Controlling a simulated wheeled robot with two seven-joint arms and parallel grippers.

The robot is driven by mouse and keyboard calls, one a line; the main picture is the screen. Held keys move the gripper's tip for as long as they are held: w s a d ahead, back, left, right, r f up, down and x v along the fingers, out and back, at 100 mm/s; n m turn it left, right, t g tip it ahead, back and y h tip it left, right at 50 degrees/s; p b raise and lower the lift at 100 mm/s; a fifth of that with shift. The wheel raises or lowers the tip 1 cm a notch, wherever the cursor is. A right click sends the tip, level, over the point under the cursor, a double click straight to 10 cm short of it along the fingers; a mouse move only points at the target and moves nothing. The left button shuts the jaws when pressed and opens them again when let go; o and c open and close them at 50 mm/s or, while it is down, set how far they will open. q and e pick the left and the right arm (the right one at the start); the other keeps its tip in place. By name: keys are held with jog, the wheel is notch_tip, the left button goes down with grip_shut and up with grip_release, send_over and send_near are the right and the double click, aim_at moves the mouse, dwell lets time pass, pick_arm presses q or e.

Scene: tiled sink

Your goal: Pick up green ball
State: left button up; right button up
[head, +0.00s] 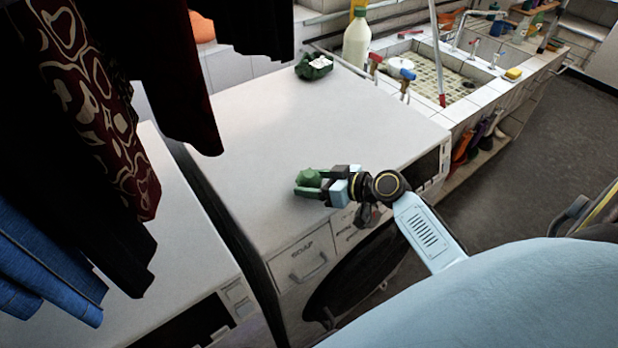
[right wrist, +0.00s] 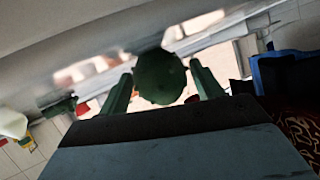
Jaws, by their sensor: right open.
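The green ball (head: 309,177) sits near the front edge of the white washing machine top (head: 290,115). My right gripper (head: 308,183) reaches in over that edge from the right, with its green fingers at the ball. In the right wrist view the dark green ball (right wrist: 160,76) lies between the two open fingers (right wrist: 162,90), with a small gap visible on each side. The ball's underside is hidden by the gripper. My left gripper is not in view.
A green object with a white top (head: 314,66) stands at the back of the machine, near a white bottle (head: 356,40). A tiled sink (head: 440,75) is at the right. Dark clothes (head: 95,110) hang at the left. The machine's middle is clear.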

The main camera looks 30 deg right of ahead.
jog(key=shift+x, duration=0.8)
jog(key=shift+c, duration=0.3)
jog(key=c, duration=0.7)
jog(key=shift+r, duration=0.1)
